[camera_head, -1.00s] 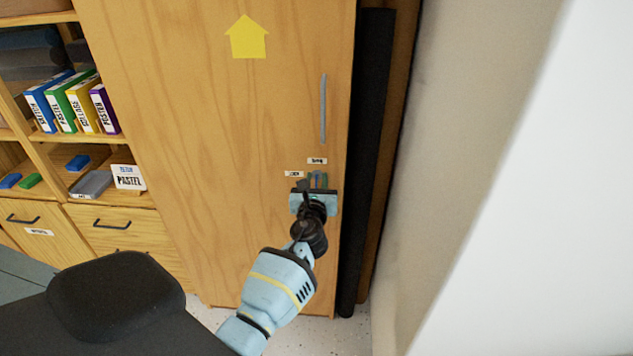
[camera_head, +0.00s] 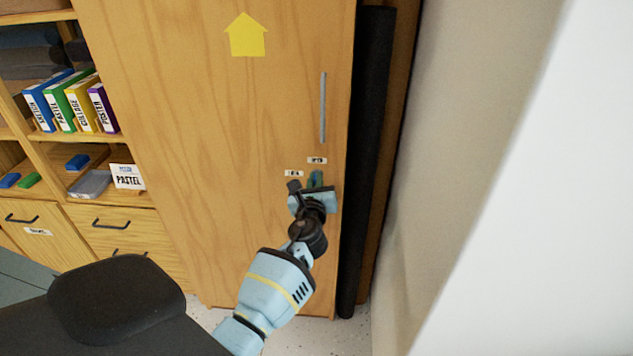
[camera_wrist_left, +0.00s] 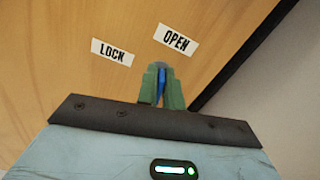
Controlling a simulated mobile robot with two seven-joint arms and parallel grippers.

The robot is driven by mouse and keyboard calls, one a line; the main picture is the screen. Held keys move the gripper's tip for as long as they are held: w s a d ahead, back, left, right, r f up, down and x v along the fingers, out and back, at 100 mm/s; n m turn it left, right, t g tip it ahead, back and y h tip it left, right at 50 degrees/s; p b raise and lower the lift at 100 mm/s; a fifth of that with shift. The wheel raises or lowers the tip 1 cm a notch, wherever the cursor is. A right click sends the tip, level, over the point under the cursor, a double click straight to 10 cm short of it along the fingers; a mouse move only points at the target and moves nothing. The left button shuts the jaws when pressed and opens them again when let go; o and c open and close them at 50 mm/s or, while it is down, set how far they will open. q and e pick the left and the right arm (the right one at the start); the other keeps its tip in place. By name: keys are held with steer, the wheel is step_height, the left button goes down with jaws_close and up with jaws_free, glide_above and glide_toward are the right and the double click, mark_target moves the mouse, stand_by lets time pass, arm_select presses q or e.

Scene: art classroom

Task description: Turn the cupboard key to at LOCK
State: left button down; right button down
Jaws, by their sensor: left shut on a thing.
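The cupboard door (camera_head: 215,130) is light wood with a grey vertical handle (camera_head: 323,108). Below the handle are two small white labels. In the left wrist view they read LOCK (camera_wrist_left: 112,52), on the left, and OPEN (camera_wrist_left: 176,39), on the right. My left gripper (camera_head: 316,180) is at the door just below the labels. In the wrist view its green fingers (camera_wrist_left: 161,88) are shut on the blue key (camera_wrist_left: 161,84), which sits below the OPEN label. The fingers hide most of the key and its lock. My right gripper is not in view.
A dark upright roll (camera_head: 365,150) stands close to the right of the cupboard, beside a pale wall (camera_head: 430,180). Shelves with binders (camera_head: 75,103) and drawers (camera_head: 125,228) stand at the left.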

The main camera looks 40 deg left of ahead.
arm_select(q)
steer(key=n+b, duration=0.1)
steer(key=n, duration=0.4)
steer(key=shift+a+f+n+b, duration=0.1)
steer(key=shift+f+n+b, duration=0.1)
steer(key=shift+n+b, duration=0.15)
steer(key=n+b, duration=0.1)
steer(key=n, duration=0.1)
steer(key=shift+s+n, duration=0.1)
steer(key=shift+n, duration=0.25)
steer(key=n+b, duration=0.1)
steer(key=n, duration=0.1)
steer(key=shift+n, duration=0.3)
steer(key=shift+a+f+n+b, duration=0.1)
steer(key=shift+n+b, duration=0.7)
steer(key=shift+n, duration=1.4)
steer(key=c, duration=1.6)
jaws_free()
